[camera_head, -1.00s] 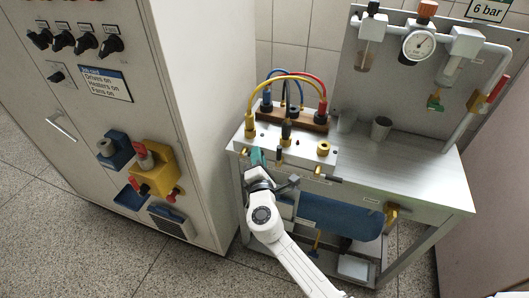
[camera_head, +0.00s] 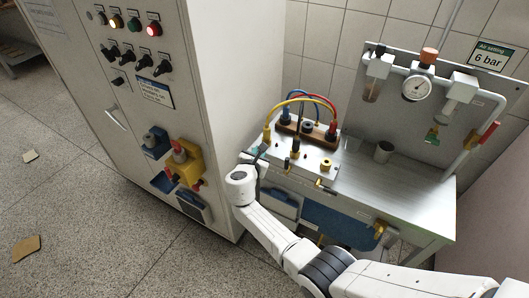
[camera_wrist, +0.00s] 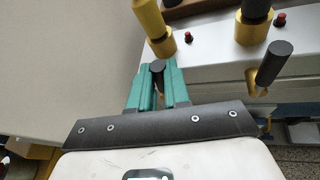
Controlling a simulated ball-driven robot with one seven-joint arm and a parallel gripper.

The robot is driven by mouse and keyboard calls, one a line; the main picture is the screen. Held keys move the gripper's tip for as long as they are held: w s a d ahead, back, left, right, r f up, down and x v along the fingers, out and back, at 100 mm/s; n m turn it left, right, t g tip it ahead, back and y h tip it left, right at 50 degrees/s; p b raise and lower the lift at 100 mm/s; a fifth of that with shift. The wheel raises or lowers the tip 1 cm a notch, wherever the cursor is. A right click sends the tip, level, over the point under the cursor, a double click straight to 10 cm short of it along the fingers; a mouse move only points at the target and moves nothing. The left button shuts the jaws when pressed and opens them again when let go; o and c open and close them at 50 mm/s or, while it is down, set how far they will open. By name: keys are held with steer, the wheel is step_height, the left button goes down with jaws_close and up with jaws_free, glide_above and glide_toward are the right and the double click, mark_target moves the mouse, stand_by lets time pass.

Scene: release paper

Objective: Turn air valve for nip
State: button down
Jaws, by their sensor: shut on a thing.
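A white valve box (camera_head: 309,162) stands on the bench with yellow posts and hoses on top and several small black-handled valves along its front edge. My gripper (camera_head: 260,158) is at the box's left front end. In the wrist view, its green fingers (camera_wrist: 157,82) are shut on a black valve handle (camera_wrist: 157,68), whose end shows between them. The valve body below is hidden by the fingers. Another valve handle (camera_wrist: 281,58), black with a brass end, stands free to the right. A round pressure gauge (camera_head: 416,88) hangs on the back panel; its reading is too small to tell.
A sign (camera_head: 492,56) on the wall reads "Air setting 6 bar". A grey cup (camera_head: 384,152) stands on the bench. The control cabinet (camera_head: 222,90) is close on the left. Two brown scraps (camera_head: 26,248) lie on the open floor at left.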

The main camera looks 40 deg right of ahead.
steer(key=shift+w+a+n+g+p, duration=0.25)
steer(key=shift+w+n+g+p, duration=0.1)
steer(key=shift+w+n+g, duration=0.4)
steer(key=shift+s, duration=0.1)
steer(key=c, duration=1.4)
jaws_free()
steer(key=shift+r, duration=0.1)
steer(key=p+v, duration=0.2)
steer(key=v, duration=0.8)
steer(key=shift+s+a, duration=0.2)
steer(key=shift+a, duration=0.2)
